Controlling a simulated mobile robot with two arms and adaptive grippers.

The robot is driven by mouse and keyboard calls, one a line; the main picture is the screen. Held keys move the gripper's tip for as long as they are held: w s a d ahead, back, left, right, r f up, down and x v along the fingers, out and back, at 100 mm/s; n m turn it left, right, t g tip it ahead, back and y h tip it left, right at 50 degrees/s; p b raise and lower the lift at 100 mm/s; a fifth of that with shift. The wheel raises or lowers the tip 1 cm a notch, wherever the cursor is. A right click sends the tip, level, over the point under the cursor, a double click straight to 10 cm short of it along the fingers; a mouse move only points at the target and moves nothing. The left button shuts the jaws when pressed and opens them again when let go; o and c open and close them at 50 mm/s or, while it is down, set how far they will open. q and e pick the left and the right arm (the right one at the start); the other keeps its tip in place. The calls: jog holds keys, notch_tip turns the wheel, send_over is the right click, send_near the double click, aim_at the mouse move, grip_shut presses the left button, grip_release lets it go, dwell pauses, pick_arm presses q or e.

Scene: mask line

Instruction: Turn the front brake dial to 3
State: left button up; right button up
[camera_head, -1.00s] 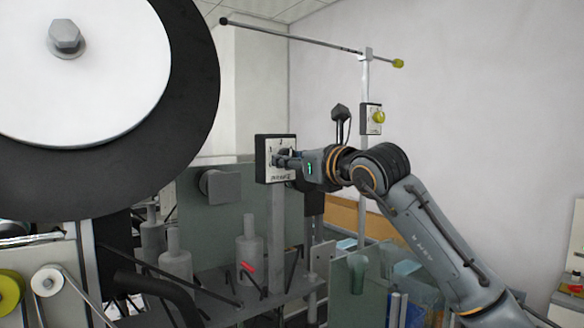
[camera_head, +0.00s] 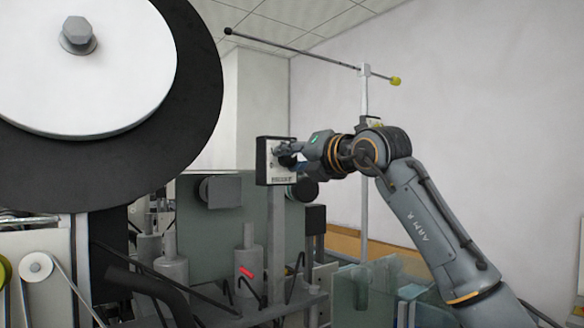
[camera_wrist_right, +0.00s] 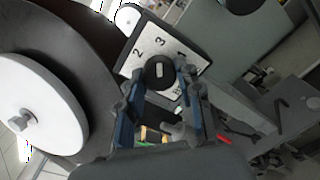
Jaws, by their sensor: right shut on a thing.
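The front brake dial is a round black knob (camera_wrist_right: 158,72) on a white plate (camera_wrist_right: 197,62) with a dark frame. In the right wrist view the numbers 2, 3 and 1 show around the knob, with a small pale mark on its face; which number the mark points to is unclear. In the head view the dial box (camera_head: 264,164) stands on a grey post, its face partly covered by my right gripper (camera_head: 294,158). My right gripper's fingers (camera_wrist_right: 163,84) are shut on the knob, one on each side. My left gripper is not in view.
A large black and white roll (camera_head: 195,95) fills the upper left. Grey cylinders (camera_head: 248,276) and thin black rods stand below the dial. Clear panels (camera_head: 378,285) stand under my right arm. A thin horizontal rod (camera_head: 300,50) runs above the arm.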

jog(key=shift+r+m, duration=0.15)
jog(key=shift+m, duration=0.45)
jog(key=o, duration=1.2)
jog(key=shift+c, duration=0.2)
jog(key=shift+s+d, duration=0.1)
jog(key=v, duration=1.1)
jog(key=shift+s+d, duration=0.25)
jog(key=shift+s, duration=0.05)
